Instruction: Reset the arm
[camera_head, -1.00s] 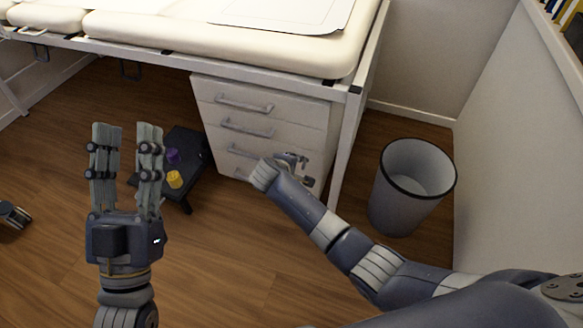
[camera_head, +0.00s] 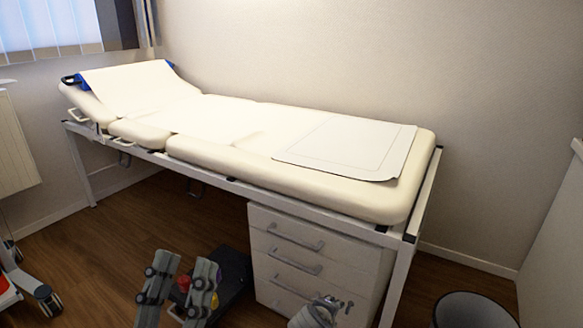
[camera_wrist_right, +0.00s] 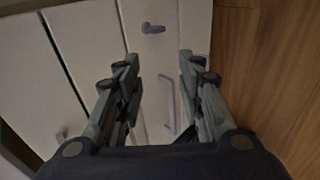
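My left gripper (camera_head: 181,280) shows at the bottom of the head view, fingers up and apart. Nothing is clearly held in it; small red and yellow items show behind its fingers. My right gripper (camera_head: 320,312) is partly cut off at the bottom edge, in front of the drawer cabinet (camera_head: 283,222). In the right wrist view the right gripper (camera_wrist_right: 158,62) is open with an empty gap. A drawer handle (camera_wrist_right: 168,100) shows between its fingers; whether they touch it, I cannot tell.
A cream examination couch (camera_head: 240,145) with metal legs stands above the cabinet. A dark low step (camera_head: 234,268) is left of the cabinet. A bin (camera_head: 475,312) stands at the lower right by the wall. Wooden floor (camera_head: 130,222) is open at the left.

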